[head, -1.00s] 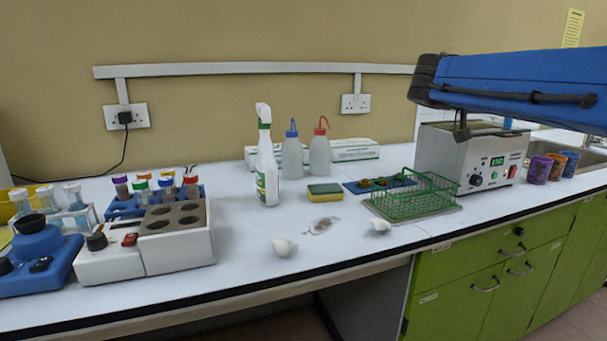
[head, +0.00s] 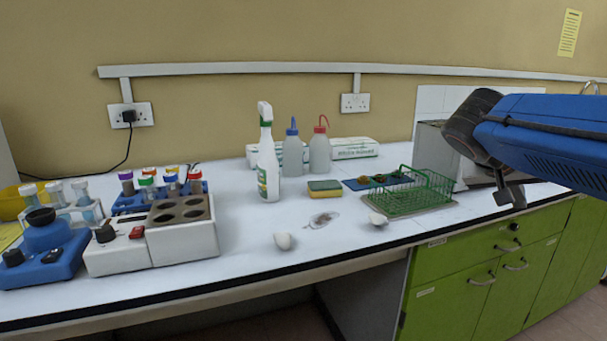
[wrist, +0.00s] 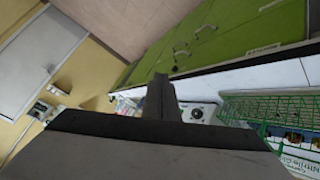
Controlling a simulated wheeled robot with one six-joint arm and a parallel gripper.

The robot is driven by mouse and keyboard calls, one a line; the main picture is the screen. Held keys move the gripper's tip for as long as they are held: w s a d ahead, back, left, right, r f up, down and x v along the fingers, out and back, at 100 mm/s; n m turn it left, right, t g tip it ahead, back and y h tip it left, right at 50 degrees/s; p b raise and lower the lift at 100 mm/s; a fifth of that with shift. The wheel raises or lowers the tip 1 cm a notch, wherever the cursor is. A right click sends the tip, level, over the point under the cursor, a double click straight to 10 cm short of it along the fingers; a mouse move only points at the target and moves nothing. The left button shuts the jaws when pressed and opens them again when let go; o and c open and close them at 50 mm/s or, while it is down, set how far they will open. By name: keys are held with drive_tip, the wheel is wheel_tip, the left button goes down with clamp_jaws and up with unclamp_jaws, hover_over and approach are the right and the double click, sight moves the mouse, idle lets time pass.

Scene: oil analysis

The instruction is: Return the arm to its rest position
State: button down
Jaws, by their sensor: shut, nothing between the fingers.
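My blue arm (head: 545,135) reaches in from the right edge in the head view. Its dark wrist ends in my gripper (head: 510,196), which hangs in front of the bench's right part, beside the green wire rack (head: 420,193). In the wrist view my gripper (wrist: 162,95) shows as dark fingers together, shut and empty. The arm and wrist hide most of the grey heated bath (head: 432,150) and whatever stands to its right.
A white block with wells (head: 180,238) and tube racks stand at left. Green cupboards (head: 470,280) are below. The bench's front middle has clear room.

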drive_tip(key=s+a+f+n+y, duration=0.3)
drive_tip(key=s+a+f, duration=0.4)
drive_tip(key=f, duration=0.4)
drive_tip(key=s+a+f+n+y, duration=0.4)
drive_tip(key=s+a+f+y, duration=0.2)
drive_tip(key=f, duration=0.5)
drive_tip(key=s+a, duration=0.2)
drive_tip(key=s, duration=0.1)
drive_tip(key=shift+s+f, duration=0.25)
drive_tip(key=shift+f, duration=0.05)
drive_tip(key=shift+d, duration=0.1)
